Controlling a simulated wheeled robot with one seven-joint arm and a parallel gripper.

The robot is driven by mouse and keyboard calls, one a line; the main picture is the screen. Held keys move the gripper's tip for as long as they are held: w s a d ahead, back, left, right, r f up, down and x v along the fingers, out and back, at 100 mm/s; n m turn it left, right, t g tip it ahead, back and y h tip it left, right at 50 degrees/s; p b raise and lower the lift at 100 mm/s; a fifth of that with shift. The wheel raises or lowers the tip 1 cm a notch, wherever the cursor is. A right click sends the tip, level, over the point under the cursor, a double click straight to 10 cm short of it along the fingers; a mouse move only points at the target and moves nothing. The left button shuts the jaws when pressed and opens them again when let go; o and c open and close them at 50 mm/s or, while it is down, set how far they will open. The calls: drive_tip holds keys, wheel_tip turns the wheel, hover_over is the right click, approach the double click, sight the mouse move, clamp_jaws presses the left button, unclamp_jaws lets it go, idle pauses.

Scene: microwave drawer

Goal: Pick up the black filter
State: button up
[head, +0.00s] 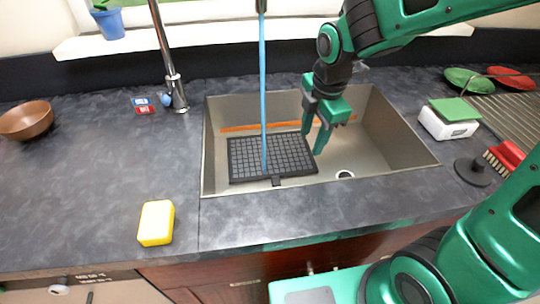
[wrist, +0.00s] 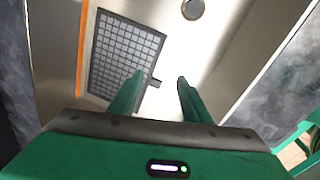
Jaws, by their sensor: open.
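The black filter (head: 245,160) is a flat dark rectangle with a pale grid and a small tab on its near edge. It lies in the left part of the steel sink (head: 385,140). A blue stream from the faucet passes in front of it in the head view. My gripper (head: 312,140) is in the sink at the filter's right side, fingers pointing down, open and empty. In the wrist view the filter (wrist: 120,50) lies beyond my gripper (wrist: 158,88). The left finger overlaps the filter's edge near the tab; I cannot tell whether they touch.
An orange strip (head: 235,128) runs along the sink's back. The faucet (head: 172,75) stands behind the sink at left. A yellow sponge (head: 156,222) lies on the front counter. A white and green box (head: 450,120) and a red brush (head: 505,157) are at right. The left counter is mostly clear.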

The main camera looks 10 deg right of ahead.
drive_tip(key=a+f+n+g, duration=0.2)
drive_tip(key=a+f+n, duration=0.45)
drive_tip(key=n, duration=0.85)
hover_over(277, 182)
drive_tip(key=f, duration=0.3)
drive_tip(key=shift+s+a, duration=0.15)
drive_tip(key=shift+s, duration=0.05)
drive_tip(key=shift+w+f, duration=0.15)
drive_tip(key=shift+f, duration=3.1)
clamp_jaws()
